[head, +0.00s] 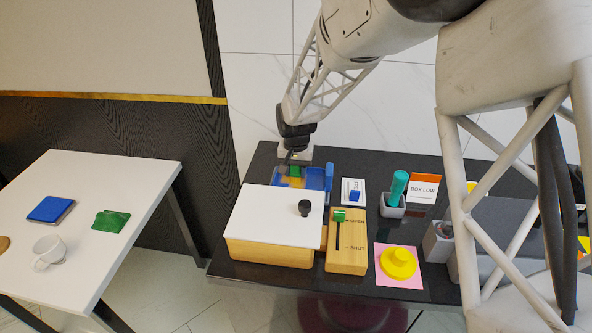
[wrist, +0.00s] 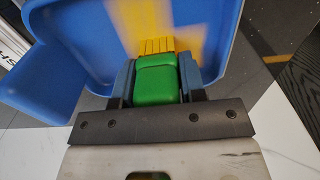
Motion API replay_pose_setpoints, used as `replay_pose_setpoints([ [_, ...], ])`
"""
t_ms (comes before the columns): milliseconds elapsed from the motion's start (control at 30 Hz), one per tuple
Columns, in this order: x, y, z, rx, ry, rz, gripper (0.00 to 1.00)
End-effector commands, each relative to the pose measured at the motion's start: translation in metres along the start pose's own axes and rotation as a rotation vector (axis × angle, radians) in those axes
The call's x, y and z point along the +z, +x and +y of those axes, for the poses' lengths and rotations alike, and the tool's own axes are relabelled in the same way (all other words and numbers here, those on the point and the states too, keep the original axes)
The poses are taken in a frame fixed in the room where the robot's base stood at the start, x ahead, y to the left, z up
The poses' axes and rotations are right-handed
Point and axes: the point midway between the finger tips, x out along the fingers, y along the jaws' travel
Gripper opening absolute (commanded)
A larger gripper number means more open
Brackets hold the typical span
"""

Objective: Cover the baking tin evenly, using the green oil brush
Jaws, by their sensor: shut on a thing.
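The baking tin is blue (head: 328,178) and lies at the back left of the dark buffet top; its blue floor and walls fill much of the wrist view (wrist: 75,50). A yellowish band of oil (wrist: 180,25) runs along part of its floor, with blue bare on both sides. My gripper (wrist: 157,85) is shut on the green oil brush (wrist: 156,82), which also shows in the head view (head: 295,171). The brush's yellow bristles (wrist: 157,46) point into the tin over the band. I cannot tell whether they touch the floor.
A wooden box with a white lid (head: 270,207) stands right in front of the tin. A white side table (head: 135,172) stands left.

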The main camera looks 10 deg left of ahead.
Motion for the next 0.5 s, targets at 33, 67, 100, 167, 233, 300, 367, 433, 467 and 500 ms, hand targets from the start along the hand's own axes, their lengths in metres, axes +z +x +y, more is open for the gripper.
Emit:
replay_pose_setpoints([
  [33, 0.003, 0.006, 0.002, 0.004, 0.000, -0.009, 0.00],
  [67, 0.003, 0.006, 0.002, 0.004, 0.000, -0.009, 0.00],
  [100, 0.002, 0.006, 0.002, 0.004, 0.000, -0.009, 0.00],
  [167, 0.002, 0.006, 0.002, 0.004, 0.000, -0.009, 0.00],
  [233, 0.002, 0.005, 0.002, 0.004, 0.000, -0.009, 0.00],
  [300, 0.002, 0.003, 0.002, 0.004, 0.000, -0.009, 0.00],
  [367, 0.002, 0.000, 0.001, 0.004, 0.000, -0.008, 0.00],
  [433, 0.001, -0.005, 0.001, 0.003, 0.000, -0.006, 0.00],
  [467, 0.001, -0.007, 0.001, 0.003, 0.000, -0.006, 0.00],
  [500, 0.001, -0.011, 0.001, 0.002, 0.000, -0.005, 0.00],
])
